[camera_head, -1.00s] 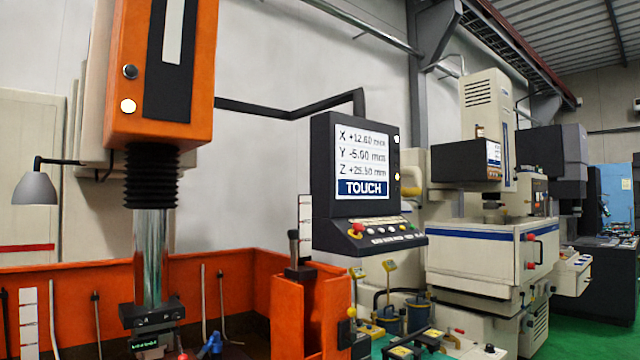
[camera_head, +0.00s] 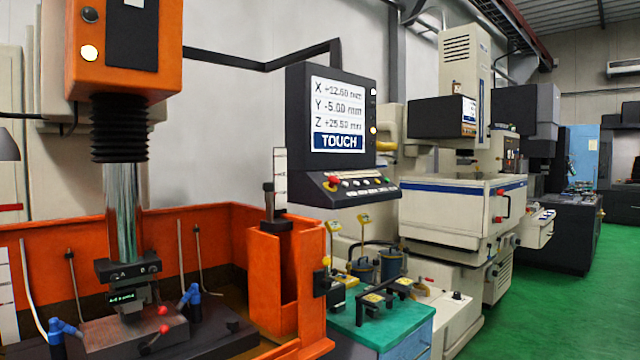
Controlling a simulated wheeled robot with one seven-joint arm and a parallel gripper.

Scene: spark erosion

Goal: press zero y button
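The control pendant (camera_head: 296,110) hangs from a dark boom arm at the picture's centre. Its screen (camera_head: 336,114) reads X +12.60 mm, Y -5.00 mm, Z about +25.50 mm, with TOUCH on a blue band. Below the screen, a sloped panel (camera_head: 352,188) carries a red knob (camera_head: 333,181) at its left and a row of small buttons. The labels are too small to read, so I cannot tell which button zeroes Y. My gripper is not in view.
An orange erosion machine (camera_head: 125,40) with an orange tank (camera_head: 285,262) stands at left. A green-topped cart (camera_head: 375,328) stands below the pendant. A white machine (camera_head: 455,212) is behind to the right. Green floor (camera_head: 560,325) is clear at right.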

